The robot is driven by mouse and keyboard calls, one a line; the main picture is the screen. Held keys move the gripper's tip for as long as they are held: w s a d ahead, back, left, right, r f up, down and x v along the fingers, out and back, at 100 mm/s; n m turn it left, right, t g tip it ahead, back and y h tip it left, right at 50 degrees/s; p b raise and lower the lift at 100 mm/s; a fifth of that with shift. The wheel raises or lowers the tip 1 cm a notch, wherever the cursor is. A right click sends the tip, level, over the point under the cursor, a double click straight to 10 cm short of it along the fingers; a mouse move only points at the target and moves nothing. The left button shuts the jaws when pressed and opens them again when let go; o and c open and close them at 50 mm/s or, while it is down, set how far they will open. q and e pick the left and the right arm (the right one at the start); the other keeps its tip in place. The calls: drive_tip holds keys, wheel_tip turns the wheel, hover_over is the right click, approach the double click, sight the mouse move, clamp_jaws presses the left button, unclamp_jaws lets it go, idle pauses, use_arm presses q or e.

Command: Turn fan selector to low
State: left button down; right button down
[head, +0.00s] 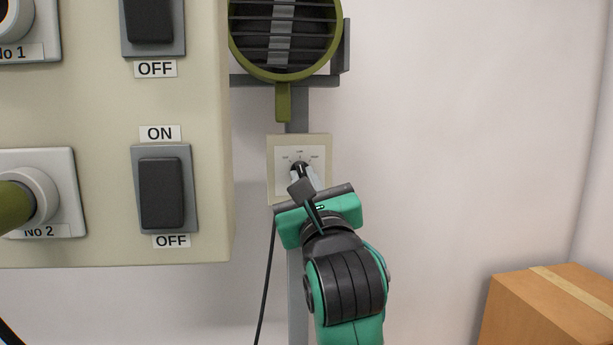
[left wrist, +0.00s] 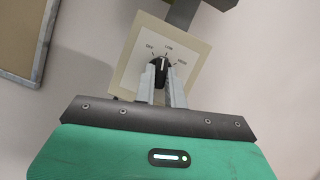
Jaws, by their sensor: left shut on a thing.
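The fan selector is a dark round knob (left wrist: 160,72) on a beige square panel (head: 275,179), with labels OFF, LOW and HIGH around its top. In the left wrist view its white pointer mark points roughly up toward LOW. My left gripper (head: 303,172) is shut on the knob, one pale finger on each side of it; the left wrist view shows both fingers (left wrist: 162,85) reaching to it. The gripper partly hides the lower part of the panel in the head view. My right gripper is not in view.
A green-rimmed fan (head: 285,38) hangs above the panel on a grey post. A large beige box (head: 100,110) with black ON/OFF switches (head: 161,192) and round plugs is close at left. A cardboard box (head: 553,308) stands at lower right. The wall to the right is clear.

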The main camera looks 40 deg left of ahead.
use_arm(q)
drive_tip(key=shift+s+a+m+t+h+p, duration=0.1)
drive_tip(key=shift+m+t+h+p, duration=0.3)
drive_tip(key=shift+m, duration=0.55)
drive_tip(key=shift+m+t+h+p, duration=0.1)
drive_tip(key=shift+m+t+p, duration=0.1)
drive_tip(key=shift+m+t, duration=0.55)
drive_tip(key=shift+m, duration=0.5)
drive_tip(key=c, duration=1.5)
unclamp_jaws()
drive_tip(key=shift+o, duration=0.2)
drive_tip(key=shift+g, duration=0.25)
